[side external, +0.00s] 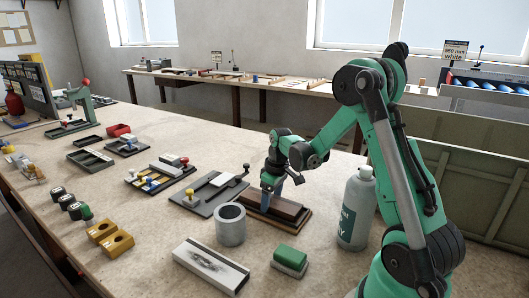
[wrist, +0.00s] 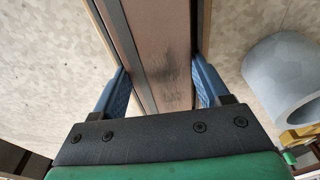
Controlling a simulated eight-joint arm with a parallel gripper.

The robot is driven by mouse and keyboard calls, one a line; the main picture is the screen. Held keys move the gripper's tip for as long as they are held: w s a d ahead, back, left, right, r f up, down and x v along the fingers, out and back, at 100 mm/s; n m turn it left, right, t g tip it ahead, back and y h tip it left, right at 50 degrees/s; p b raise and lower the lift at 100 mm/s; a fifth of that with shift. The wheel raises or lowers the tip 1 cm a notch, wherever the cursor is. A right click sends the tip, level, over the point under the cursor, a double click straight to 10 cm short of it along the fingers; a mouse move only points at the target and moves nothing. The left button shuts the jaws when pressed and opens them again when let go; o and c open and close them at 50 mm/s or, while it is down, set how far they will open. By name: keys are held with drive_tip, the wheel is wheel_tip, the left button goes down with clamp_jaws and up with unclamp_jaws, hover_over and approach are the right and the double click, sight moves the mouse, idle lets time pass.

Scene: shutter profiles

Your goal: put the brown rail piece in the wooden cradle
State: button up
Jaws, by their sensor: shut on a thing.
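The brown rail piece (side external: 283,206) is long and dark brown. In the side view it lies along the wooden cradle (side external: 264,226), whose lighter edge shows below it. I cannot tell whether it is fully seated or slightly above. The far end of the rail is out of the wrist view.
A grey ring (side external: 230,225) stands close in front of the cradle. A green-topped block (side external: 290,258) and a white sharpening-stone-like box (side external: 211,266) lie nearer. A grey clamp fixture (side external: 209,193) lies left of the cradle.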

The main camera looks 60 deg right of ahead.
sight(277, 202)
drive_tip(key=o, duration=1.4)
drive_tip(key=shift+f, duration=0.1)
drive_tip(key=shift+o, duration=0.2)
wheel_tip(277, 202, up, 13)
drive_tip(key=s, duration=0.1)
drive_tip(key=s+a+t, duration=0.2)
drive_tip(key=a+t, duration=0.1)
drive_tip(key=a, duration=0.6)
drive_tip(key=s+a+f+t, duration=0.1)
drive_tip(key=s+a+t, duration=0.1)
drive_tip(key=a, duration=0.8)
drive_tip(key=shift+t, duration=0.4)
